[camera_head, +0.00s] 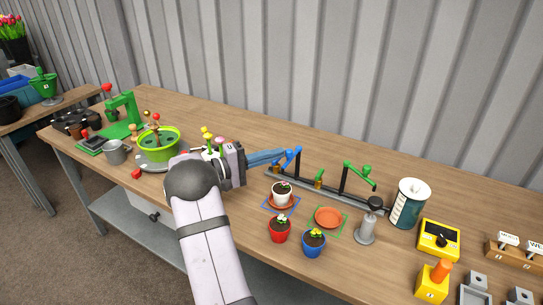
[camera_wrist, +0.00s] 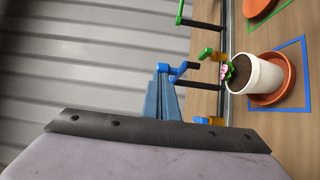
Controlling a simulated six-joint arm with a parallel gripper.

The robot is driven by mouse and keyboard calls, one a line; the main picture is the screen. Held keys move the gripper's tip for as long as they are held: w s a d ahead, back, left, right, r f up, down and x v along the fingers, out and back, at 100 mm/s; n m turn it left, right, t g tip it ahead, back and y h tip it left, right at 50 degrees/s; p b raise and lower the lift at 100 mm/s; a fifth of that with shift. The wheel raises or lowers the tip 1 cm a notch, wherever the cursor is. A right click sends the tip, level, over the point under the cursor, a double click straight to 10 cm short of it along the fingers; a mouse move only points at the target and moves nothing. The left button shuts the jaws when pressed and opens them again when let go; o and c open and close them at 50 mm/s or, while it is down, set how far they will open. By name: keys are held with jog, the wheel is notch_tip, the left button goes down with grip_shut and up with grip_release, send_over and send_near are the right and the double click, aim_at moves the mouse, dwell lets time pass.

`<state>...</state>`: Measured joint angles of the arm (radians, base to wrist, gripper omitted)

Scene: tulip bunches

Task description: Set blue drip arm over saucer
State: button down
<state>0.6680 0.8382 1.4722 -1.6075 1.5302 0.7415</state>
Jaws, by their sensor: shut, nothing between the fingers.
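The blue drip arm (camera_head: 292,155) sits on a dark post on the rail at the back of the bench; in the wrist view it (camera_wrist: 176,69) shows just past my fingertips. A terracotta saucer (camera_head: 269,204) lies inside a blue outline and bears a white pot (camera_head: 282,190) with a small plant. The blue arm is behind this pot, not over it. My gripper (camera_head: 283,155) has blue fingers, shut and empty, with tips right beside the blue arm; whether they touch it I cannot tell. The wrist view shows the fingers (camera_wrist: 165,88) together.
A green drip arm (camera_head: 358,170) stands farther right on the rail (camera_head: 335,196). An empty saucer (camera_head: 328,217) lies in a green outline. Red (camera_head: 279,232) and blue (camera_head: 313,243) pots stand in front. A grey cylinder (camera_head: 366,228) and a canister (camera_head: 408,205) are at right.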

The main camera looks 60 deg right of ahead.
jog(key=shift+s+f, duration=0.1)
jog(key=shift+s, duration=0.15)
jog(key=w+d+b+v, duration=0.1)
jog(key=w+b+v, duration=0.1)
jog(key=v, duration=1.1)
jog(key=shift+b, duration=0.8)
jog(key=shift+d, duration=0.1)
